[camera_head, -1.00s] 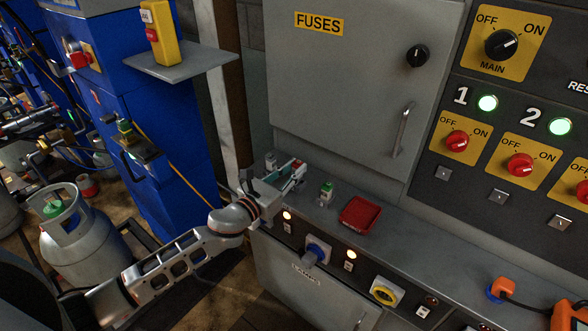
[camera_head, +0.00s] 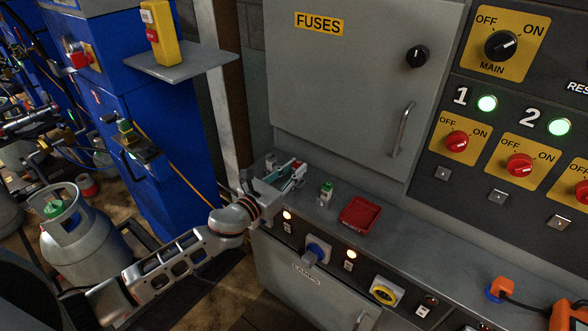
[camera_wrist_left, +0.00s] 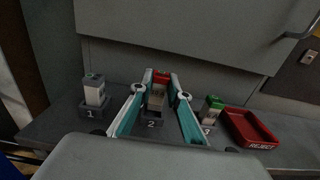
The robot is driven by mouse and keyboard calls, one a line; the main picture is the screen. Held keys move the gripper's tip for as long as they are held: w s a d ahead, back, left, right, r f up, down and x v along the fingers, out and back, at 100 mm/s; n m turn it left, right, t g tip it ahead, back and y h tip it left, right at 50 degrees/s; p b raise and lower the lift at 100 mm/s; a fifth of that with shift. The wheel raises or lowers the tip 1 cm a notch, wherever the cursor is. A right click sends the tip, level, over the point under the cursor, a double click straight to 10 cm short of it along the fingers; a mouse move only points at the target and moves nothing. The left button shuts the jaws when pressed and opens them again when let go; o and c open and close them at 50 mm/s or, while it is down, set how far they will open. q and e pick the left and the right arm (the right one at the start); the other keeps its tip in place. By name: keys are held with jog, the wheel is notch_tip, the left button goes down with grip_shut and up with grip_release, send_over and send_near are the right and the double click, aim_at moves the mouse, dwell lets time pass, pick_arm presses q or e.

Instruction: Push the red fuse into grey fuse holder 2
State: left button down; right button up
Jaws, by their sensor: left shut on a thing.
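The red fuse (camera_wrist_left: 161,77) has a red top and a pale body and stands about upright between the fingertips of my left gripper (camera_wrist_left: 160,82). The gripper is shut on it; in the head view the left gripper (camera_head: 292,172) is over the left end of the grey ledge. Grey fuse holder 2 (camera_wrist_left: 152,123) is directly below the fuse. A dark area shows between the fuse body and the holder's front; I cannot tell how far the fuse is in. My right gripper is not in view.
A green-topped fuse (camera_wrist_left: 211,106) stands at position 3, close to the right finger. The red reject tray (camera_wrist_left: 236,126) lies farther right. The grey cabinet (camera_head: 350,90) rises behind the ledge.

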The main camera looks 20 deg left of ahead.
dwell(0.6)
pick_arm(q)
jog(key=shift+f, duration=0.1)
jog(key=shift+f+b, duration=0.45)
jog(key=shift+b, duration=0.05)
jog(key=shift+f+b, duration=0.55)
jog(key=shift+f, duration=0.15)
jog(key=c, duration=1.8)
grip_release()
jog(key=shift+c, duration=0.2)
jog(key=shift+s, duration=0.1)
jog(key=v, duration=1.1)
jog(key=shift+s+a, duration=0.15)
jog(key=shift+s, duration=0.25)
